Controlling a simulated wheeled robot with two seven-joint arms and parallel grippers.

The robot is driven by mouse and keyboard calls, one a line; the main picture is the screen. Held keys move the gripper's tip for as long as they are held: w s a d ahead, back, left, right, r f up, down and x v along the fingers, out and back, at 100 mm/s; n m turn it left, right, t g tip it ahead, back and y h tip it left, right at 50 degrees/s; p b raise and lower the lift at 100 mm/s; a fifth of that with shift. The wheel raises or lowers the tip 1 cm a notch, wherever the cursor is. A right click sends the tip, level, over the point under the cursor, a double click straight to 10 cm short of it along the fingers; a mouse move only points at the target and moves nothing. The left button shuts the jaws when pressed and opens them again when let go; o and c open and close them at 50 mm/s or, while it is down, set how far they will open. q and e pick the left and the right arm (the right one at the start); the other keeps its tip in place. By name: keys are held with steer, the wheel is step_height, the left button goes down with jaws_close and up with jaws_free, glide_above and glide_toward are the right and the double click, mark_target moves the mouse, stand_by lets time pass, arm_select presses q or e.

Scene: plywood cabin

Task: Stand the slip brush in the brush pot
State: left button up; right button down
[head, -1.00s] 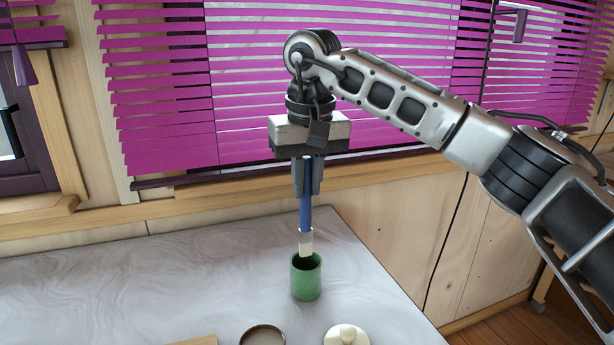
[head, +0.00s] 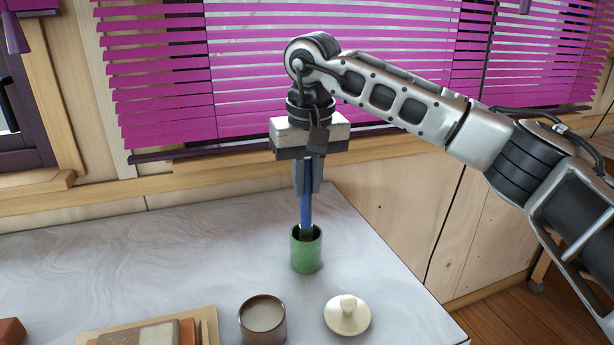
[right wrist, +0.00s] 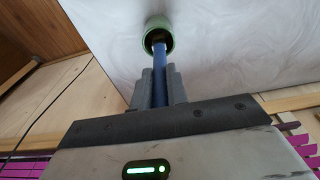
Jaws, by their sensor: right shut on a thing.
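The slip brush (head: 306,208) has a blue handle and points straight down. Its lower end is inside the mouth of the green brush pot (head: 306,256), so its tip is hidden. My right gripper (head: 307,188) is above the pot and shut on the upper part of the brush handle. In the right wrist view the fingers (right wrist: 158,90) clasp the blue handle (right wrist: 159,68), which runs into the green pot (right wrist: 157,30). The pot stands upright on the table. My left gripper is not in view.
A brown cup (head: 263,318) of greyish liquid and a cream knobbed lid (head: 347,315) stand in front of the pot on the marbled table (head: 180,260). A wooden board (head: 208,325) with blocks lies at front left. The window with purple blinds is behind.

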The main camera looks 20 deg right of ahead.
steer(key=c, duration=1.3)
jaws_free()
step_height(320, 180, up, 16)
steer(key=s+p, duration=0.1)
steer(key=s, duration=0.1)
steer(key=shift+f, duration=0.15)
